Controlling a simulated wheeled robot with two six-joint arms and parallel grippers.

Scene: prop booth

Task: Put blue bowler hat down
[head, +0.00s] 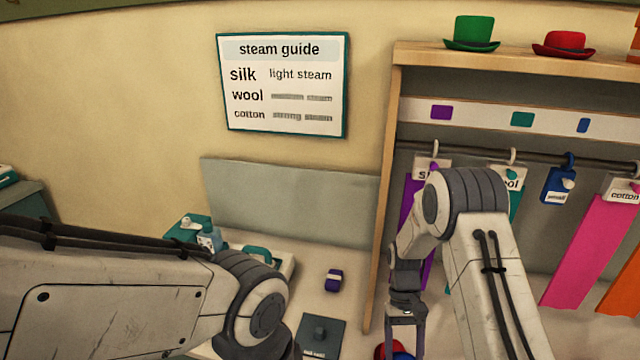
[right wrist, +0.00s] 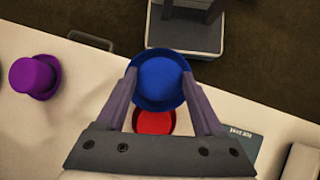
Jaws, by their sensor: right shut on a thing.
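The blue bowler hat (right wrist: 160,76) is between the fingers of my right gripper (right wrist: 161,84) in the right wrist view, crown toward the camera. The gripper is shut on it. In the head view my right gripper (head: 405,338) points down at the bottom edge, with only a sliver of the blue hat (head: 402,354) showing. A red hat (right wrist: 153,123) is partly hidden under or behind the blue one; I cannot tell whether they touch. My left arm comes in from the left in the head view, but its gripper is out of view.
A purple hat (right wrist: 33,77) sits on the pale counter (right wrist: 95,100) at the left. A dark labelled mat (head: 321,334) lies near a small purple item (head: 334,280). Green (head: 471,33) and red (head: 563,44) hats top the garment rack (head: 384,200). Counter left of the red hat looks clear.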

